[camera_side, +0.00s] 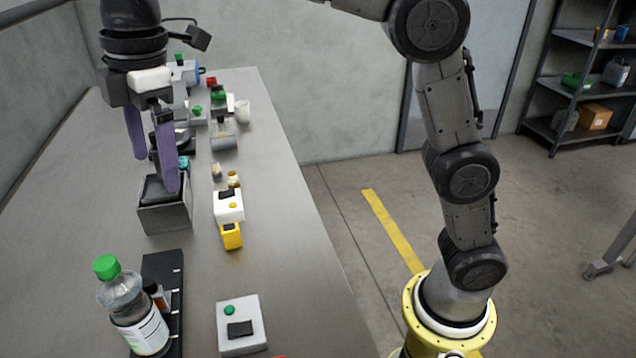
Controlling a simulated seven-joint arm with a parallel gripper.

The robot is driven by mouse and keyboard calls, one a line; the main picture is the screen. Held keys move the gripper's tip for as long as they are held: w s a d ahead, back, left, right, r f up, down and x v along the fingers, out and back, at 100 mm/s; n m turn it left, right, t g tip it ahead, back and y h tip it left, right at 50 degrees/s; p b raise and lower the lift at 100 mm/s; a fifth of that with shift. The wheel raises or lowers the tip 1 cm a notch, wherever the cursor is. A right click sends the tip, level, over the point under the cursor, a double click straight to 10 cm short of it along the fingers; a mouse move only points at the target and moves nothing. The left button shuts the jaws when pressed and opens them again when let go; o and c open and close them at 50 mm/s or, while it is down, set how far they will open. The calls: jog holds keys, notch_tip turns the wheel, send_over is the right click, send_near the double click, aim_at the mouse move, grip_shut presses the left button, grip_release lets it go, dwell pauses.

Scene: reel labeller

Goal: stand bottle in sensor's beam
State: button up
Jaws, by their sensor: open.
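My gripper (154,172) hangs at the upper left with its two purple fingers pointing down. The fingers are apart, with nothing visible between them. They are above or beside a grey metal block with a dark top (166,214); I cannot tell the exact gap. A clear bottle with a green cap and white label (134,312) is at the front left. A small brown bottle (155,293) is partly hidden behind it, by a black strip with white marks (164,268). A white and yellow device (230,219), possibly the sensor, is right of the block. No beam is visible.
A white box with a green button (241,325) is at the front of the grey table (75,190). Small vials (233,179) stand behind the white and yellow device. Several green, white and red items crowd the far end. The table's left side is clear.

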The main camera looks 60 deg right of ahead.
jog(key=s+d+f+m+t, duration=0.1)
jog(key=s+d+m+t, duration=0.2)
jog(key=s+d+m, duration=0.8)
jog(key=s+d+f+m+t, duration=0.1)
jog(key=s+d+f+m, duration=0.3)
jog(key=s+d+f, duration=0.6)
jog(key=s, duration=0.2)
jog(key=shift+s+d+h, duration=0.25)
jog(key=shift+s+h, duration=0.05)
